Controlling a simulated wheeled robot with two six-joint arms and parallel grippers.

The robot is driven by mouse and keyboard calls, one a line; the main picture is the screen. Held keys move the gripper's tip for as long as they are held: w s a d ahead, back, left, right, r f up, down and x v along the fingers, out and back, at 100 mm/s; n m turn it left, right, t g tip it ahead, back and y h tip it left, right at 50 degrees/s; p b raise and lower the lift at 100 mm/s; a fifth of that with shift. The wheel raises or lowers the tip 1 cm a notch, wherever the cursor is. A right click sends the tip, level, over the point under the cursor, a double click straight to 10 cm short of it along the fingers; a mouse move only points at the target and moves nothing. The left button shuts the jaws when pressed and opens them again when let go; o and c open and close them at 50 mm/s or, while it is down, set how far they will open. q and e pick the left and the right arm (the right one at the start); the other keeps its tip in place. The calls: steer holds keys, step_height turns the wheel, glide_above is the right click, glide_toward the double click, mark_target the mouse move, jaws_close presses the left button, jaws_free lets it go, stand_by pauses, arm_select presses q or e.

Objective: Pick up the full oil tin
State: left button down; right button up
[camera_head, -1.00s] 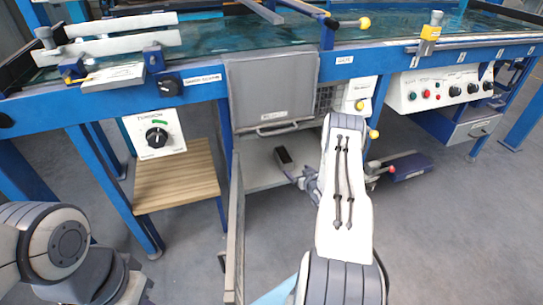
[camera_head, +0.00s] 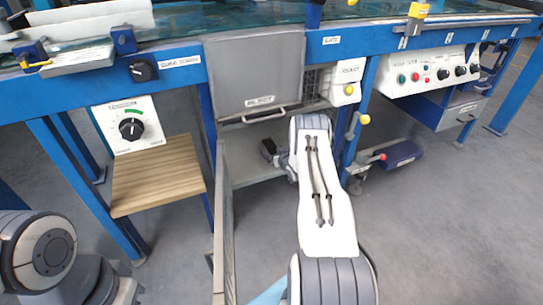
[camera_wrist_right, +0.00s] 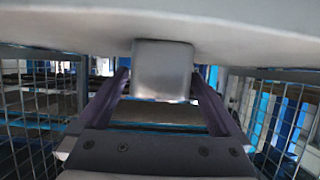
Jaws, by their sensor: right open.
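No oil tin can be made out for certain in either view. In the right wrist view my right gripper (camera_wrist_right: 160,85) is open, with its two dark purple fingers apart. A smooth grey block (camera_wrist_right: 162,62) shows between the fingers, below a broad pale surface (camera_wrist_right: 180,22); I cannot tell what it is or whether it touches them. In the head view my right arm reaches forward to the space under the grey reject box (camera_head: 255,75), and its gripper is mostly hidden there. My left arm shows at the lower left; its gripper is out of view.
A blue bench frame (camera_head: 180,70) crosses the scene. A wooden shelf (camera_head: 158,174) is at left, and an upright board (camera_head: 224,215) stands close left of my right arm. A blue pedal (camera_head: 400,154) lies at right. Wire mesh (camera_wrist_right: 28,110) flanks the gripper.

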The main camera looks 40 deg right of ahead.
steer(key=shift+w, duration=0.1)
steer(key=shift+c, duration=0.3)
steer(key=shift+d, duration=0.1)
steer(key=c, duration=1.5)
jaws_close()
steer(key=shift+r, duration=0.2)
